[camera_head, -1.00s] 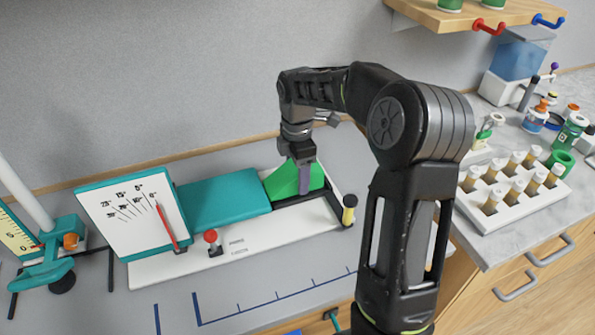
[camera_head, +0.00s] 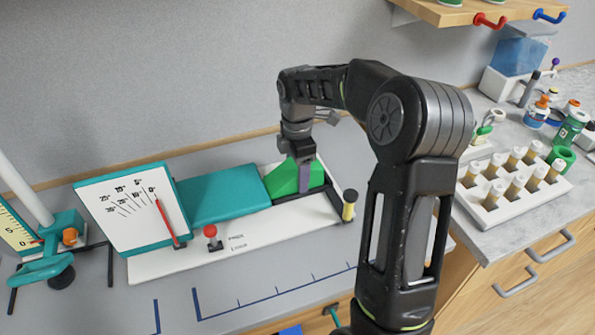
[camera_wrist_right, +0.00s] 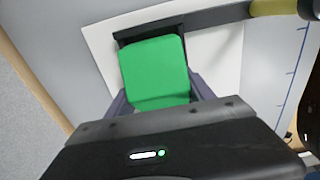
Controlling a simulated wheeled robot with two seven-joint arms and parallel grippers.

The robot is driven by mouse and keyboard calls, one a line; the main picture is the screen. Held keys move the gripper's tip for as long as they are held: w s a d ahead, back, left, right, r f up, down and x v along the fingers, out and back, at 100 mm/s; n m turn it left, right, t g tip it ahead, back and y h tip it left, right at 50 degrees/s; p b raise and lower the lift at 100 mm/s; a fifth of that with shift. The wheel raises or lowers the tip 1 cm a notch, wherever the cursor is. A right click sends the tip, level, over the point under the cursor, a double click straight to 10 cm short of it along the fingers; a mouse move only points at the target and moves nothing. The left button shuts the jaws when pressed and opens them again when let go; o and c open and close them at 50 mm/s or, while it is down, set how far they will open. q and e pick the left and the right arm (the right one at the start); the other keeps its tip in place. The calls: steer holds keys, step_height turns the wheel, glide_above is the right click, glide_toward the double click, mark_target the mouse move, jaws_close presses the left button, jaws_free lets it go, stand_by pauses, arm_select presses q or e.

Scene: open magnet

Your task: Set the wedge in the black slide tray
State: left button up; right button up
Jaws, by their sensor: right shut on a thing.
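The green wedge (camera_head: 284,180) sits at the black slide tray (camera_head: 322,208), at the right end of the teal block on the white base. My right gripper (camera_head: 305,180) is shut on the wedge, its fingers on either side of it. In the right wrist view the wedge (camera_wrist_right: 155,72) lies between the fingers, with the dark tray frame (camera_wrist_right: 205,20) along its far side. I cannot tell whether the wedge rests fully on the tray floor. My left gripper is not in view.
A white dial board (camera_head: 132,205) with a red pointer stands left of the teal block (camera_head: 222,196). A rack of vials (camera_head: 513,190) is at the right.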

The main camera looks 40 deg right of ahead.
steer(key=shift+f, duration=0.1)
steer(key=o, duration=1.3)
steer(key=shift+o, duration=1.3)
steer(key=shift+f, duration=0.15)
steer(key=shift+s+a, duration=0.1)
steer(key=r, duration=0.8)
steer(key=shift+w+r+b, duration=0.15)
steer(key=shift+w+b, duration=0.05)
steer(key=shift+b, duration=0.2)
